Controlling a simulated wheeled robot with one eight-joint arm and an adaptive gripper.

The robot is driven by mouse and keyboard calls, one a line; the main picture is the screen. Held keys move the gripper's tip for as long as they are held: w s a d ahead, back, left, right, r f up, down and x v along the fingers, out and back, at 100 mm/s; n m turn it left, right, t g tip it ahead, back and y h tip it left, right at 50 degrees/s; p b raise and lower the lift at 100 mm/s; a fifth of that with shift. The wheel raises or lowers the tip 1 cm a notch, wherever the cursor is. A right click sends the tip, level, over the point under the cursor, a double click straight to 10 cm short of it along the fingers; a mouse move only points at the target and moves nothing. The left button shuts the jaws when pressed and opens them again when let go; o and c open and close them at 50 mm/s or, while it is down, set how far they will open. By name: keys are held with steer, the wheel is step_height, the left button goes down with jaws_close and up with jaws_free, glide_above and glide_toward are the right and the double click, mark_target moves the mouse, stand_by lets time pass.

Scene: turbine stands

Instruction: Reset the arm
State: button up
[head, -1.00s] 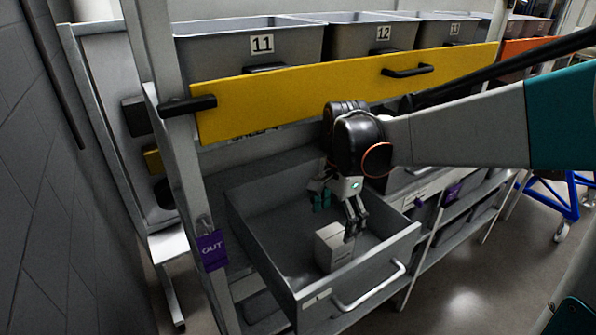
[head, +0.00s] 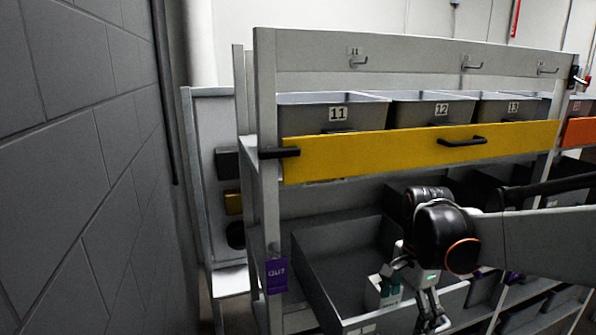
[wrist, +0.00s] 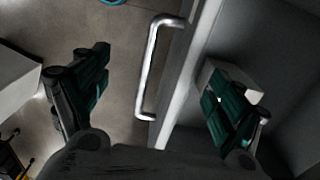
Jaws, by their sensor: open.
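My gripper (head: 408,296) is open and empty, pointing down by the front of the pulled-out grey drawer (head: 335,262). In the wrist view its two teal-padded fingers (wrist: 160,98) are wide apart, with the silver drawer handle (wrist: 152,88) and the drawer's front edge between them. A pale box (head: 373,292) is in the drawer, partly hidden by my gripper in the head view. In the wrist view the box (wrist: 243,78) shows behind the right finger; I cannot tell whether they touch.
Above the drawer runs a yellow panel (head: 390,150) with black handles. Grey bins (head: 300,112) numbered 11, 12 and 13 stand behind it. A purple OUT tag (head: 277,275) hangs on the left post. A grey block wall (head: 75,170) is at the left. Open floor (wrist: 115,45) lies before the drawer.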

steer(key=shift+s+r, duration=0.25)
steer(key=shift+s, duration=0.6)
steer(key=shift+w+a+r+n, duration=0.1)
steer(key=shift+w+a+n, duration=0.05)
steer(key=shift+n, duration=0.35)
steer(key=shift+r+t, duration=0.15)
steer(key=shift+t, duration=0.15)
steer(key=s+a+r+n+t, duration=0.1)
steer(key=s+r+n+t, duration=0.15)
steer(key=s+n, duration=0.45)
steer(key=s+a+r+n+t, duration=0.1)
steer(key=s+a+n+t, duration=0.1)
steer(key=s+n+t, duration=0.3)
step_height(320, 180, down, 31)
steer(key=s+n+b, duration=0.1)
steer(key=b, duration=2.9)
steer(key=shift+s+d+r+g, duration=0.15)
steer(key=shift+s+d+g, duration=0.1)
steer(key=shift+g, duration=0.2)
